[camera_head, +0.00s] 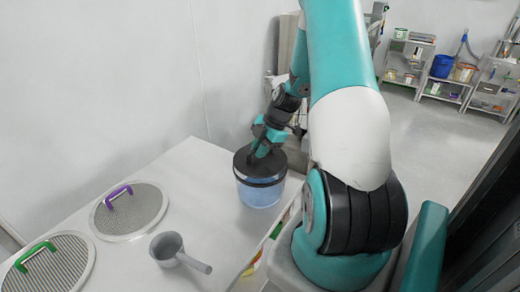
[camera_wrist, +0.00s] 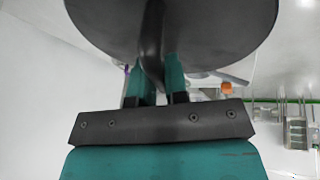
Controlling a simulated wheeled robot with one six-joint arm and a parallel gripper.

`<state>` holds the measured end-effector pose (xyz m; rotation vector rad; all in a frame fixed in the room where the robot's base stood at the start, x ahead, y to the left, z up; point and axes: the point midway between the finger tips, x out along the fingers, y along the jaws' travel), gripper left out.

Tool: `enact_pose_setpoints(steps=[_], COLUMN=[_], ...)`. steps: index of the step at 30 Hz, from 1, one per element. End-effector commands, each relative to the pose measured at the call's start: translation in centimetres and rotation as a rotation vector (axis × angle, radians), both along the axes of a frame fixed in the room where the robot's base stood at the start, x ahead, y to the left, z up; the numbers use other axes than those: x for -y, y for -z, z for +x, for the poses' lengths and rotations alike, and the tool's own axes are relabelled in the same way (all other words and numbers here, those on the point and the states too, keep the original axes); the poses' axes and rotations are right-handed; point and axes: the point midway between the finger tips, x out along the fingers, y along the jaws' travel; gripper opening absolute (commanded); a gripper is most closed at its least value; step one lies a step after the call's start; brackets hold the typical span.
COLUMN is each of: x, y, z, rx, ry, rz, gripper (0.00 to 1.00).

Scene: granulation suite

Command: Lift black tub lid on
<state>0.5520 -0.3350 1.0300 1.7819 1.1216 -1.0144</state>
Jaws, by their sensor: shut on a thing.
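The black tub lid (camera_head: 270,170) is at the top of a translucent blue tub (camera_head: 260,195) near the table's right edge. I cannot tell whether the lid is fully seated or a little above the rim. My gripper (camera_head: 262,150) is over the lid and shut on its raised middle grip. In the wrist view the lid's dark disc (camera_wrist: 205,30) fills the top, and the two teal fingers of my gripper (camera_wrist: 158,85) hold the grip between them. The tub is hidden behind the lid there.
On the white table (camera_head: 205,165) lie a perforated disc with a purple handle (camera_head: 140,215), one with a green handle (camera_head: 65,265), and a grey scoop (camera_head: 168,248). The wall runs close behind. Shelves (camera_head: 408,55) with a blue bucket (camera_head: 443,66) stand far right.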

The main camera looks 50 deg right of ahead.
Motion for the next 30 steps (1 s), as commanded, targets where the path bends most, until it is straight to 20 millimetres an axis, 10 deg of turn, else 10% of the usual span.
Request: enact_pose_setpoints(steps=[30], x=[0.0], y=[1.3], z=[0.0], rx=[0.000], ry=[0.000], rz=[0.000], gripper=[0.00])
